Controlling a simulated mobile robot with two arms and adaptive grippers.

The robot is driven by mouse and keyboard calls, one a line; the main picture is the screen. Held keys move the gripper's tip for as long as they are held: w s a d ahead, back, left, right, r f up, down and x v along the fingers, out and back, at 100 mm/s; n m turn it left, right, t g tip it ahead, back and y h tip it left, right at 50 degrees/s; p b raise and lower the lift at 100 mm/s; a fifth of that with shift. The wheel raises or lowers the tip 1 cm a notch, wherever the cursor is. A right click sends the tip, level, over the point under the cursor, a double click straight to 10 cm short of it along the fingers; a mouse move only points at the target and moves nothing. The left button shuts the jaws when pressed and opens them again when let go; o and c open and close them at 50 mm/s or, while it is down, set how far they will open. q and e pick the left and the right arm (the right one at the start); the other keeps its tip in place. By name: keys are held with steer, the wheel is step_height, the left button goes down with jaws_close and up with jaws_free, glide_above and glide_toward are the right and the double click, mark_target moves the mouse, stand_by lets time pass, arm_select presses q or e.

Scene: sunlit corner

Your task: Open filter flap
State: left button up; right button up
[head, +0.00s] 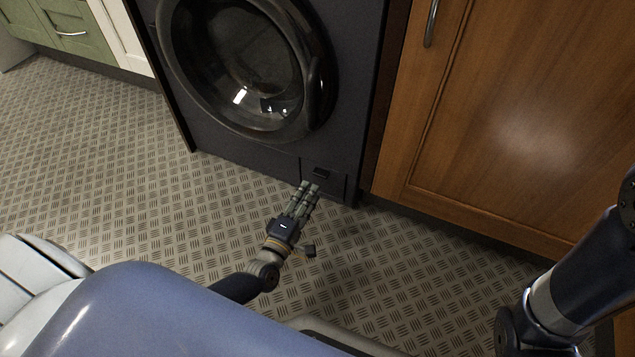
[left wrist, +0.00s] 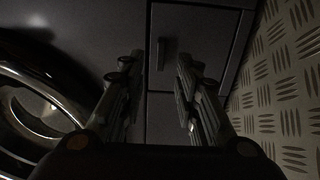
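The dark washing machine (head: 230,137) has a small square filter flap (head: 337,181) low at its right front corner. The flap looks shut and flush with the front. It has a small dark handle (head: 321,173). In the left wrist view the flap (left wrist: 215,28) is ahead, and its handle (left wrist: 167,53) shows between the fingertips. My left gripper (head: 309,186) is just in front of the flap's lower left part. In the left wrist view its fingers (left wrist: 156,64) are apart with nothing held; contact with the handle cannot be told. My right gripper is out of view.
The round door (head: 245,65) of the machine is above the flap and looks shut. A wooden cabinet (head: 510,110) stands close on the right. A green drawer unit (head: 70,28) is at the far left. The patterned floor (head: 110,150) in front is clear.

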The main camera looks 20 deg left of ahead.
mark_target(321, 183)
arm_select(q)
steer(key=w+b, duration=0.2)
steer(key=w, duration=0.4)
steer(key=shift+d, duration=0.1)
jaws_close()
